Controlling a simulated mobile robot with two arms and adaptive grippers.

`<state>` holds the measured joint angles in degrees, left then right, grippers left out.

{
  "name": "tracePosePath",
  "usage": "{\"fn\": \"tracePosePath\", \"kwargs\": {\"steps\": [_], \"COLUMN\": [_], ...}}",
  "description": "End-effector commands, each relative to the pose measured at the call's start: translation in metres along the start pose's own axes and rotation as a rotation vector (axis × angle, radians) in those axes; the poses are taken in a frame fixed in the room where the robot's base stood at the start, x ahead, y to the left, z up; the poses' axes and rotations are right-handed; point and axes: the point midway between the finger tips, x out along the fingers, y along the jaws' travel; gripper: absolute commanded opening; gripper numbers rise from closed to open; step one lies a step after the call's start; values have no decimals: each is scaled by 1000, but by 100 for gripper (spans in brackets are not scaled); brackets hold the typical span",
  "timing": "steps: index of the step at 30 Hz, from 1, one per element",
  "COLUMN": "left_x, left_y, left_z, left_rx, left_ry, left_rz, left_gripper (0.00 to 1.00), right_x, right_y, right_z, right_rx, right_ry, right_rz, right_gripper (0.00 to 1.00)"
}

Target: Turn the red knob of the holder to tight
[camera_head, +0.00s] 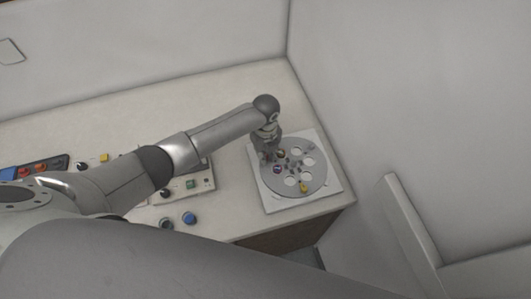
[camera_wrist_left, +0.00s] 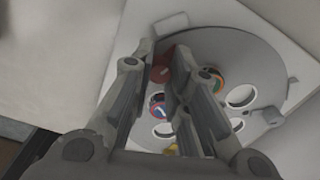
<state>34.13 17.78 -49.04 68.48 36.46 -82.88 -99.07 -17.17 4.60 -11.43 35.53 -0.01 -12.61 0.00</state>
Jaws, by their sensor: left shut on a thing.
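The holder is a round grey disc (camera_wrist_left: 262,62) with several round holes, on a white square plate; it also shows in the head view (camera_head: 318,181). The red knob (camera_wrist_left: 161,72) sits near the disc's edge in the left wrist view. My left gripper (camera_wrist_left: 164,56) has its fingers on either side of the knob and is shut on it. In the head view my left gripper (camera_head: 269,158) points down at the disc's left edge and hides the knob. The knob's turn position cannot be read. My right gripper is not in view.
Coloured round pieces sit in the disc, one blue and red (camera_wrist_left: 157,104). A control box with a green button (camera_head: 191,184) stands left of the plate, with a blue round item (camera_head: 189,218) in front. Walls close off the back and right. The table's front edge is near the plate.

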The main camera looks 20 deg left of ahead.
Motion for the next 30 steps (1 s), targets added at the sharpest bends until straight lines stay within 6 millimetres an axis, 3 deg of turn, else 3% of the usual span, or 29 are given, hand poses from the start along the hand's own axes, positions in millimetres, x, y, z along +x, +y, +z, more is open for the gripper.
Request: {"fn": "tracePosePath", "kwargs": {"steps": [30], "left_x": [2], "left_y": [-1], "left_z": [1], "left_rx": [967], "left_ry": [-3], "left_rz": [-1], "left_gripper": [0], "right_x": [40], "right_y": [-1], "right_z": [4], "right_rx": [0], "right_ry": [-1], "right_rz": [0], "right_gripper": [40]}}
